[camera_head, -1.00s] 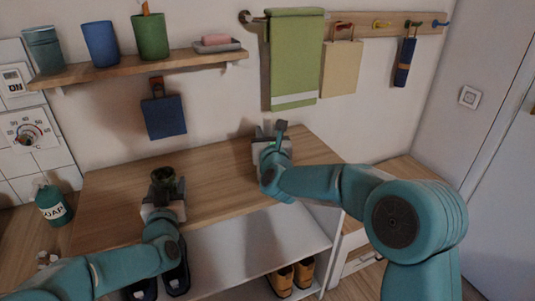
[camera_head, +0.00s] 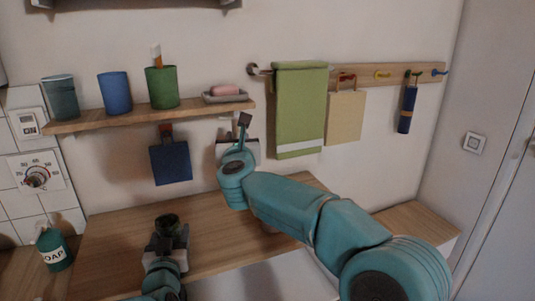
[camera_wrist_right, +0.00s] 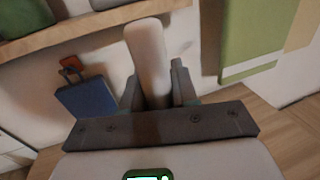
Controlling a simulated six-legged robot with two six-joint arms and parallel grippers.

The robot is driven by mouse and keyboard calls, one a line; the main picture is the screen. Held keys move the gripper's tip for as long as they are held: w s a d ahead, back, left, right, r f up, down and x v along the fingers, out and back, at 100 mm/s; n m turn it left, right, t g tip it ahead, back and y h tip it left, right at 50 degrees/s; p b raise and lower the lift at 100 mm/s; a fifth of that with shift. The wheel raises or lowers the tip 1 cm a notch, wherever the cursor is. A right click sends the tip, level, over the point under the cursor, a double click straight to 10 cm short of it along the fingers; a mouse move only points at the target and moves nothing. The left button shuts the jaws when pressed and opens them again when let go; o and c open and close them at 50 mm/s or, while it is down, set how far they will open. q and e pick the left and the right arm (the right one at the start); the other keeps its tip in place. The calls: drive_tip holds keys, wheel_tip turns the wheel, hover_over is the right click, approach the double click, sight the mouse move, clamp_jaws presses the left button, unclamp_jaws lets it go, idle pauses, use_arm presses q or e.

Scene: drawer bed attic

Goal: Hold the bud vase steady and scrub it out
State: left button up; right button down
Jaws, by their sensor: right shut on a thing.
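The dark green bud vase (camera_head: 168,222) stands at the front left of the wooden top, its open mouth facing up. My left gripper (camera_head: 168,238) is around it, with fingers at its sides. Its lower part is hidden by the gripper. My right gripper (camera_head: 240,137) is raised in front of the wall, near the right end of the shelf, apart from the vase. In the right wrist view, a pale, rounded rod (camera_wrist_right: 149,62), seemingly the brush, stands between the right gripper's fingers (camera_wrist_right: 155,90). Its bristles cannot be made out.
A wall shelf (camera_head: 150,116) holds several cups and a soap dish (camera_head: 225,97). A blue hanging piece (camera_head: 171,162), a green towel (camera_head: 300,110) and a beige board (camera_head: 345,118) hang on the wall. A soap bottle (camera_head: 53,248) stands at left. The wooden top's middle (camera_head: 215,225) is clear.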

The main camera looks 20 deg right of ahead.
drive_tip(key=s+a+r, duration=0.2)
drive_tip(key=a, duration=1.7)
drive_tip(key=shift+s, duration=0.15)
wheel_tip(320, 180, down, 11)
idle(0.4)
